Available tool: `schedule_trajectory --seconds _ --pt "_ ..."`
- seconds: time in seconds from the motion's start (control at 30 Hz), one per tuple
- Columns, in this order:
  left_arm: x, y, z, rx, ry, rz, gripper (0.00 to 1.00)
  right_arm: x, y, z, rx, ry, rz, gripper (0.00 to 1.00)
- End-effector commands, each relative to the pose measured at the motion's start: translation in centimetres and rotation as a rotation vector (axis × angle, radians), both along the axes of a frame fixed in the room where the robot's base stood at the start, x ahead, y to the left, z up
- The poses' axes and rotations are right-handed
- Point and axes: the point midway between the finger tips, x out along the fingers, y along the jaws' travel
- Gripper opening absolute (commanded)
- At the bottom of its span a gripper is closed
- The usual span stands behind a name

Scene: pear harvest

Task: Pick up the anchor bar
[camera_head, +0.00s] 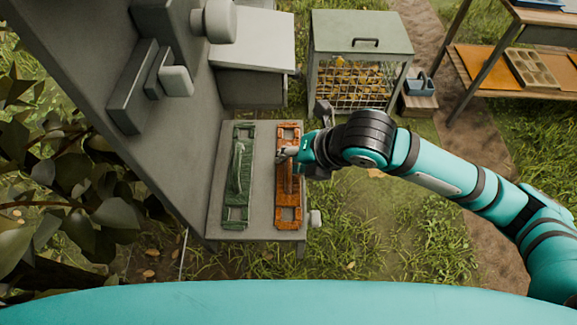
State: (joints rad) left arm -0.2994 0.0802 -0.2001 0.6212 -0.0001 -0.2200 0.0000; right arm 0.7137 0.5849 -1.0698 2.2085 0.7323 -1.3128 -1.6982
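Two long bars with raised handles lie side by side on a small grey table (262,215). The left one is a green bar (238,176), and the right one is an orange, rusty-looking bar (289,205). Which of them is the anchor bar I cannot tell by sight. My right gripper (284,154) comes in from the right and is at the handle of the orange bar, over its upper half. Its fingers are small and partly hidden, so whether they are closed around the handle is unclear. My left gripper is not in view.
A grey machine panel (90,60) rises at the left of the table. Behind stand a grey box (255,40) and a mesh cage (355,80) with yellow leaves or fruit. A wooden shelf (510,60) is at the upper right. Leafy branches (60,190) fill the left.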

Motion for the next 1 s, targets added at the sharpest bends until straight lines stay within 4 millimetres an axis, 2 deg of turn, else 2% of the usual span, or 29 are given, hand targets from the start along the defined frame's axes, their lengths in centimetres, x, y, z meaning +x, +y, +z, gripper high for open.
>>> schedule_trajectory --seconds 0.03,0.17,0.2,0.67,0.83,0.97,1.0 --pt "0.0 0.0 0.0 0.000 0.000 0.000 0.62 0.0 0.0 0.0 0.000 0.000 0.000 0.18" --pt "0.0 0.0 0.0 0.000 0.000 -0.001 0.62 0.0 0.0 0.0 0.000 0.000 0.000 0.01" --pt "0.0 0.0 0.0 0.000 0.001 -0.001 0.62 0.0 0.0 0.0 0.000 0.000 0.000 0.00" --pt "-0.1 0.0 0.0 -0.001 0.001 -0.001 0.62 0.0 0.0 0.4 0.000 -0.002 0.000 0.00" --pt "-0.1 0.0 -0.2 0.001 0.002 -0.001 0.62 0.1 0.0 1.9 0.001 -0.006 0.002 0.00" --pt "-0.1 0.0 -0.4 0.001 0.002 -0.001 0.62 0.1 0.0 4.0 0.001 -0.008 0.002 0.00" --pt "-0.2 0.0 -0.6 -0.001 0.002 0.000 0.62 -0.9 -0.5 3.5 -0.002 -0.002 0.002 0.00"
